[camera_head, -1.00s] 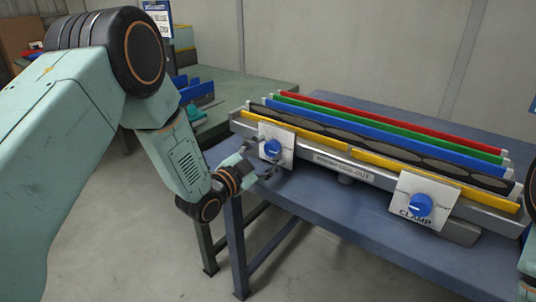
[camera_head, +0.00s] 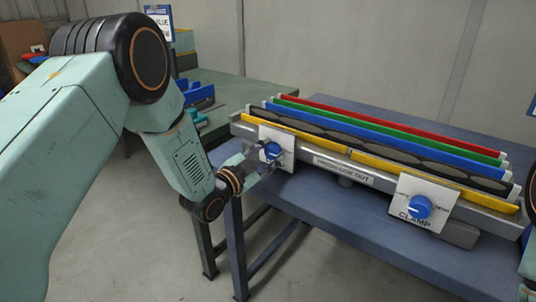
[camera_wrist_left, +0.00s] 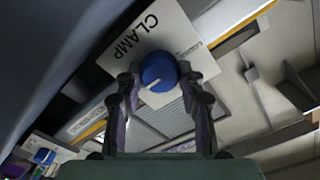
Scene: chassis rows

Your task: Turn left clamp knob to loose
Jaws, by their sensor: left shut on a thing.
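The left clamp knob (camera_head: 273,150) is a round blue knob on a white plate (camera_head: 288,140) at the left end of the chassis fixture. In the left wrist view the knob (camera_wrist_left: 158,70) shows a white pointer line, and its plate reads CLAMP (camera_wrist_left: 137,38). My left gripper (camera_head: 268,158) is at this knob, with a finger on either side, and is shut on it. In the left wrist view its fingers (camera_wrist_left: 160,90) flank the knob. A second blue clamp knob (camera_head: 420,207) sits on the right plate, untouched. My right gripper is not in view.
The fixture holds red (camera_head: 390,126), green, blue, dark and yellow long bars on a blue table (camera_head: 345,215). A green table (camera_head: 240,95) with blue parts (camera_head: 198,93) stands behind left. Open floor lies in front.

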